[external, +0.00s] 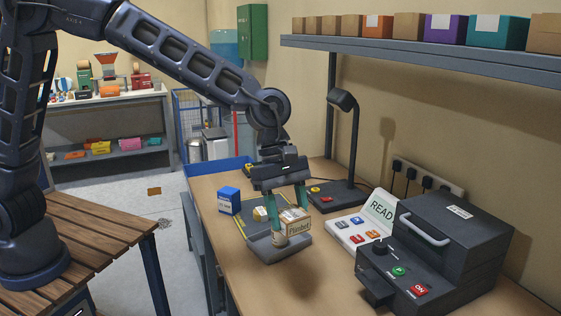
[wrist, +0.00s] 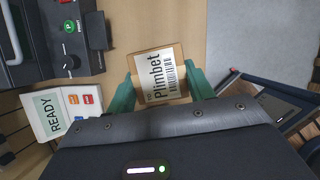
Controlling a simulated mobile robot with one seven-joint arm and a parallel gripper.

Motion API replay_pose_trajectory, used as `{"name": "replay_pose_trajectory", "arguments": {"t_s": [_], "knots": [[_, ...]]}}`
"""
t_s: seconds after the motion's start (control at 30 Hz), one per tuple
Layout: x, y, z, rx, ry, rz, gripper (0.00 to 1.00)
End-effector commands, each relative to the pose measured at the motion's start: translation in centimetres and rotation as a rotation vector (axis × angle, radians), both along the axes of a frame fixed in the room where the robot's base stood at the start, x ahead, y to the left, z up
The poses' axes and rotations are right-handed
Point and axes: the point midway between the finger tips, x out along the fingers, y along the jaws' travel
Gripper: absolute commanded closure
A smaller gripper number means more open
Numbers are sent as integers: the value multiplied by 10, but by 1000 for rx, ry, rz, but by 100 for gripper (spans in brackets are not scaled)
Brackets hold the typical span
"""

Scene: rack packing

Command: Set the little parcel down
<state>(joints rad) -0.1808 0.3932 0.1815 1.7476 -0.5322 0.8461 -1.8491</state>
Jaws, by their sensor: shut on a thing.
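The little parcel (external: 295,229) is a small brown box with a white label reading "Plimbet" and a barcode. It also shows in the wrist view (wrist: 160,76), label towards the camera. My gripper (external: 290,217) is shut on it, one teal finger on each side. In the external view the parcel is over the near right part of a dark grey flat plate (external: 263,251) on the bench. I cannot tell whether its underside touches the plate. A small yellowish item (external: 260,214) shows behind the left finger, partly hidden.
A blue box (external: 229,201) stands left of the plate. A black machine (external: 438,240) with buttons and a white panel reading "READY" (external: 365,222) stand right. A dark lamp-like stand (external: 345,150) is behind. The bench front (external: 262,290) is clear.

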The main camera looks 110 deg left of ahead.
Motion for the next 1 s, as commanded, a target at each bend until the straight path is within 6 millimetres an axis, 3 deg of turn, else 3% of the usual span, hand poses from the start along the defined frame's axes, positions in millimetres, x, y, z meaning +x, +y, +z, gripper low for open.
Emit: {"name": "replay_pose_trajectory", "arguments": {"t_s": [0.13, 0.27, 0.57, 0.8, 1.0], "knots": [[-2, 17, 1, -1, 1, 26, 71], [-9, 57, 1, -1, 1, 85, 71], [-47, 183, 1, -3, 1, 279, 71], [-92, 277, 2, -2, 1, 430, 71], [-135, 343, 2, -1, 1, 542, 71]]}}
